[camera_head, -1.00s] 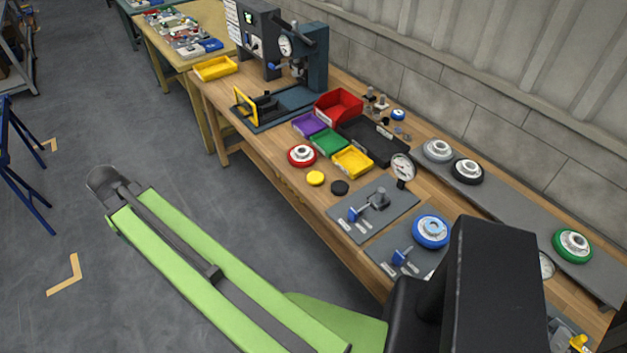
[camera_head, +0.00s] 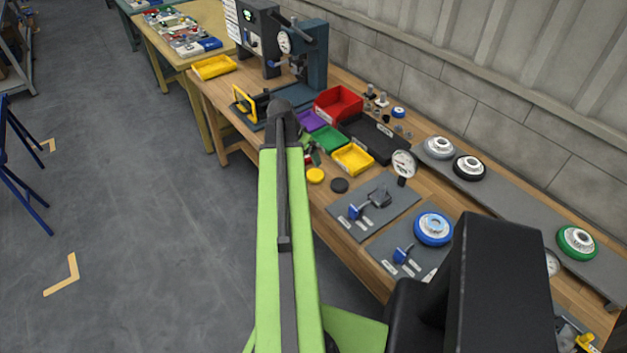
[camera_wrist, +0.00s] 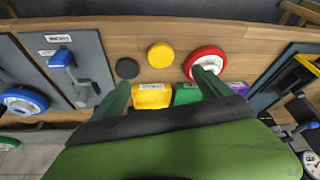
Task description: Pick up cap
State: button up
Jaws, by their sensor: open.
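Two round caps lie flat on the wooden bench: a yellow cap (camera_head: 315,175) and a black cap (camera_head: 339,185) beside it. In the wrist view the yellow cap (camera_wrist: 161,54) lies beyond the fingertips, roughly between their lines, and the black cap (camera_wrist: 127,68) is near the left finger's tip. My gripper (camera_wrist: 161,82) is open, with nothing between its two green fingers. The right finger's tip overlaps the red-rimmed wheel (camera_wrist: 206,60). In the head view my arm hides that wheel and most of the gripper.
A yellow bin (camera_head: 352,158), a green bin (camera_head: 328,139) and a purple bin (camera_head: 309,121) stand beside the caps. A grey plate with a blue-handled clamp (camera_head: 372,205) lies to the right. A dark press (camera_head: 304,60) stands at the back.

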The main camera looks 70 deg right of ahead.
jog(key=b, duration=0.8)
send_over(314, 174)
jog(key=a, duration=0.3)
jog(key=f, duration=0.9)
jog(key=shift+w+d+f, duration=0.2)
jog(key=shift+f, duration=0.05)
jog(key=shift+d+f, duration=0.1)
jog(key=b+x, duration=0.5)
jog(key=shift+w+d, duration=0.1)
jog(key=shift+d, duration=0.05)
jog(key=c, duration=1.4)
jog(key=shift+p, duration=0.3)
jog(key=shift+c, duration=0.2)
